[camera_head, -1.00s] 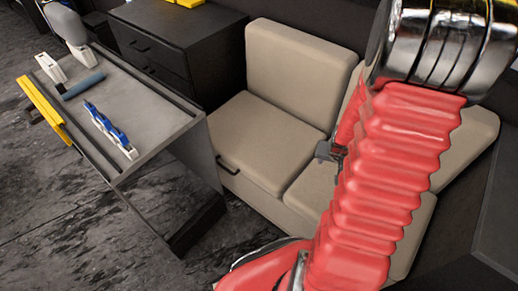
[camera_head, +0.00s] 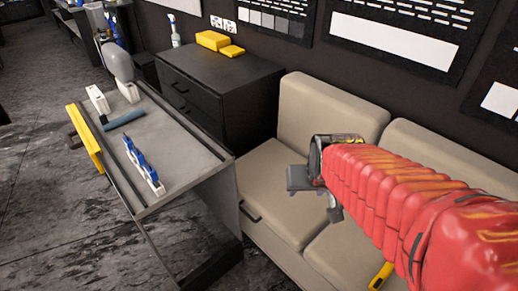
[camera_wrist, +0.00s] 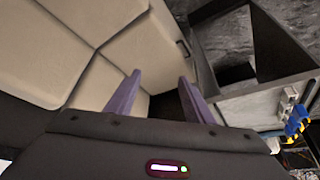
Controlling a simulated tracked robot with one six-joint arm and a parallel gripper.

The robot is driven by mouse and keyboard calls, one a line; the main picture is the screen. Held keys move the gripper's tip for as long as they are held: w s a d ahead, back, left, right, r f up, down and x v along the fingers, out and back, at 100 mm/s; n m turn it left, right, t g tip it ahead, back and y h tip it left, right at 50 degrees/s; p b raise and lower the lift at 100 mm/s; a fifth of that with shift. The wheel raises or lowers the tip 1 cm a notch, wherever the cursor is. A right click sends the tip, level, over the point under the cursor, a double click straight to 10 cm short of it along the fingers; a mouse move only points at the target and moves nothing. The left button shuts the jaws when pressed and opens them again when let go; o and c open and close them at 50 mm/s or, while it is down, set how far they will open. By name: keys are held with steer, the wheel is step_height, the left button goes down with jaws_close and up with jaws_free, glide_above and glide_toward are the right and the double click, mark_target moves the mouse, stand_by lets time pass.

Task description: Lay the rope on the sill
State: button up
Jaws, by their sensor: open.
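I cannot make out a rope or a window sill in either view. My gripper (camera_head: 318,192) is in the air over the beige bench seat, at the end of my red-sleeved arm. In the wrist view my gripper (camera_wrist: 158,90) shows two purple fingers spread apart with nothing between them. Beyond them lie the bench cushions and the edge of the grey cart.
A black cabinet (camera_head: 215,95) with yellow blocks (camera_head: 212,40) is behind. Dark floor is free at left.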

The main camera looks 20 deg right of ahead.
steer(key=s+a+r+n+y, duration=0.1)
steer(key=s+a+r+n, duration=0.2)
steer(key=s+a+r, duration=0.4)
steer(key=shift+s+a+r, duration=0.25)
steer(key=shift+s+a, duration=0.25)
steer(key=shift+a, duration=0.6)
steer(key=shift+o, duration=0.4)
